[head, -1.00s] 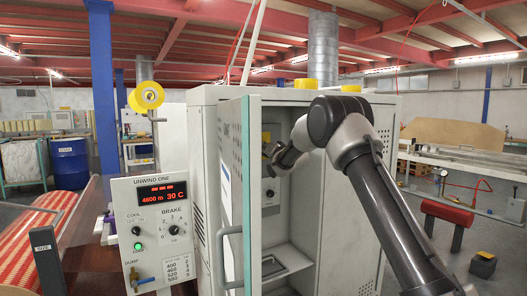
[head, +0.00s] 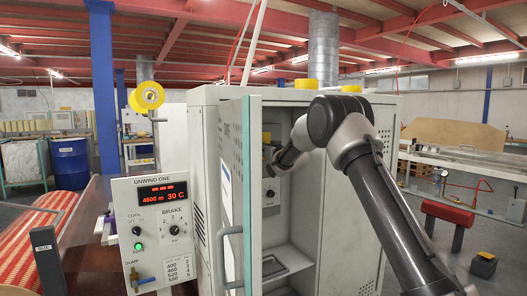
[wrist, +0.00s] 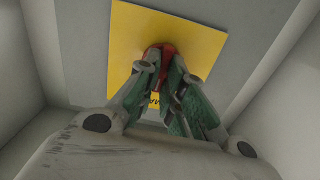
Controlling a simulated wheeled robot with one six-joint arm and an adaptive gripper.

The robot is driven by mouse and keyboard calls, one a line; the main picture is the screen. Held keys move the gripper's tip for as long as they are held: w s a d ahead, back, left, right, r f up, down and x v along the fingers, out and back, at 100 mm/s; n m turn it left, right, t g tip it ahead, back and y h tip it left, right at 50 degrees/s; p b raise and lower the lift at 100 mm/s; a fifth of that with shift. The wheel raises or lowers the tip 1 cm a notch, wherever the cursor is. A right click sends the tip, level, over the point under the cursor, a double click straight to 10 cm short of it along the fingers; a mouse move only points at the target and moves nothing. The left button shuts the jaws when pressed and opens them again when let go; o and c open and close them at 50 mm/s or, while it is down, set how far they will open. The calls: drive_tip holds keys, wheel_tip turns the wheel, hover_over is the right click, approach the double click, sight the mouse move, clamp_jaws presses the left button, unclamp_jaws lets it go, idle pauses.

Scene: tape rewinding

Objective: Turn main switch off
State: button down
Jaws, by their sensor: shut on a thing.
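The main switch shows in the wrist view as a red handle (wrist: 167,56) on a yellow square plate (wrist: 205,42). My gripper (wrist: 163,72) is shut on the red handle, with its two green-padded fingers on either side of it. The fingers hide much of the handle, so its exact angle is hard to tell. In the head view the yellow plate (head: 266,137) shows as a small patch inside the open cabinet (head: 300,222). My arm reaches into the cabinet from the right and hides most of the gripper and the switch.
The cabinet door (head: 240,195) stands open to the left of my arm. A control panel (head: 152,225) marked UNWIND ONE is farther left, with a lit display. Inside the cabinet, a small knob panel (head: 270,191) sits below the switch, above a shelf. Cabinet walls flank my gripper closely.

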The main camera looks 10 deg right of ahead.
drive_tip(key=shift+a+n, duration=0.2)
drive_tip(key=shift+n, duration=3.9)
drive_tip(key=c, duration=1.5)
unclamp_jaws()
drive_tip(key=shift+c, duration=0.2)
drive_tip(key=shift+s, duration=0.1)
drive_tip(key=v, duration=1.2)
